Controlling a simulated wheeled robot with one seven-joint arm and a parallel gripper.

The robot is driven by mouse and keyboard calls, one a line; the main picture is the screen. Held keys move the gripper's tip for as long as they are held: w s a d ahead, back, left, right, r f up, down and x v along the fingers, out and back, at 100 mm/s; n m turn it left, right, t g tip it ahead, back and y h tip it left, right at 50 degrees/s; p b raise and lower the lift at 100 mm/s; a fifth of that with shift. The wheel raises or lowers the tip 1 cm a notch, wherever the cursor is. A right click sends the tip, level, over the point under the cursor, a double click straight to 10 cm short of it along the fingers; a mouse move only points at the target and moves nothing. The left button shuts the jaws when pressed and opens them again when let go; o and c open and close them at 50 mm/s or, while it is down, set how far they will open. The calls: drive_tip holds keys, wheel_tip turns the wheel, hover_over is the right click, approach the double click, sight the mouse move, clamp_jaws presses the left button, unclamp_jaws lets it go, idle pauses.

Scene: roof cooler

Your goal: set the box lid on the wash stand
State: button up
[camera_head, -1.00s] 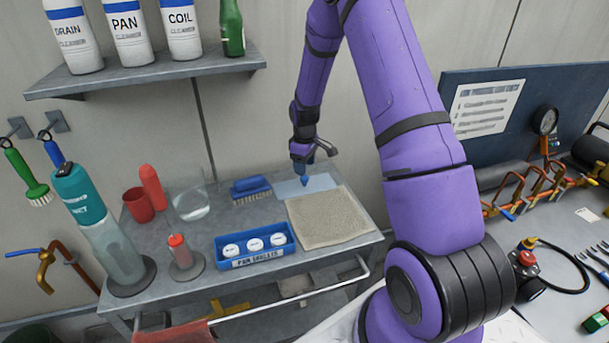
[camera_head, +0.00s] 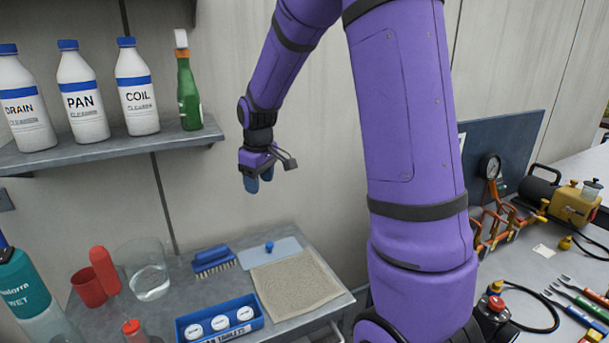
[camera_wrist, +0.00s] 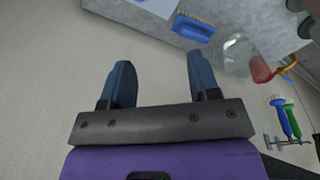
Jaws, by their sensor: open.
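The box lid (camera_head: 284,250) is a flat, pale blue-grey plate with a small blue knob on top. It lies flat on the grey metal wash stand (camera_head: 318,313), at the back, between the blue brush and the tan cloth. My gripper (camera_head: 258,186) is raised in the air above the back of the stand, apart from the lid. In the wrist view its two blue fingers (camera_wrist: 162,85) stand wide apart with nothing between them. The lid is at most partly visible at the top edge of that view.
A blue tray (camera_head: 219,320) of white tablets, a tan cloth (camera_head: 296,285), a blue brush (camera_head: 213,261), a clear beaker (camera_head: 146,270) and a red cup (camera_head: 88,287) share the stand. A shelf (camera_head: 110,150) with several bottles hangs at left.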

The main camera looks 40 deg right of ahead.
drive_tip(key=s+a+r+m+t, duration=0.1)
drive_tip(key=s+a+r, duration=0.2)
drive_tip(key=s, duration=0.6)
drive_tip(key=s+a+r+m+t, duration=0.1)
drive_tip(key=s+a+r, duration=0.2)
drive_tip(key=s+r, duration=0.3)
drive_tip(key=s+a+r+m+t, duration=0.1)
drive_tip(key=s+r, duration=0.4)
drive_tip(key=s, duration=0.8)
drive_tip(key=a+m, duration=0.1)
drive_tip(key=a, duration=0.1)
drive_tip(key=shift+s+a+r+t, duration=0.15)
drive_tip(key=shift+a+r+t, duration=0.1)
drive_tip(key=shift+a+t, duration=0.05)
